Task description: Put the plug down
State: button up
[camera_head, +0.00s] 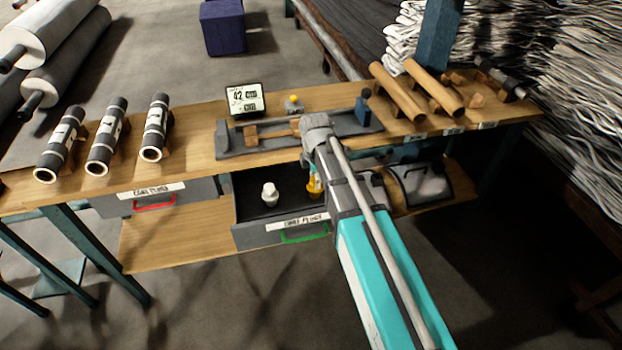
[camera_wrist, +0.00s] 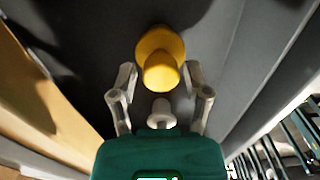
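A yellow plug (camera_head: 315,187) stands in the open drawer (camera_head: 247,237), partly hidden behind my arm in the head view. In the wrist view the yellow plug (camera_wrist: 160,62) lies between and just beyond my fingertips. My gripper (camera_wrist: 160,78) is open, with a visible gap on both sides of the plug. A white plug (camera_head: 269,192) stands in the same drawer, left of the yellow one. A pale rounded piece shows nearer the gripper body in the wrist view; I cannot tell if it is the white plug.
The drawer hangs under a wooden bench (camera_head: 195,170). On the bench are several dark rolls (camera_head: 105,140), a small display (camera_head: 246,100), a grey fixture (camera_head: 235,150) and wooden rolls (camera_head: 398,92). A closed drawer (camera_head: 160,195) is at left. The dark drawer floor has free room.

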jog(key=shift+o, duration=0.2)
jog(key=shift+r, duration=0.15)
notch_tip(320, 180, up, 12)
jog(key=p, duration=1.2)
jog(key=shift+w, duration=0.1)
dwell(0.8)
jog(key=shift+d, duration=0.1)
jog(key=s+d+m, duration=1.3)
jog(key=d+m, duration=0.4)
jog(key=m, duration=0.4)
jog(key=shift+d, duration=0.25)
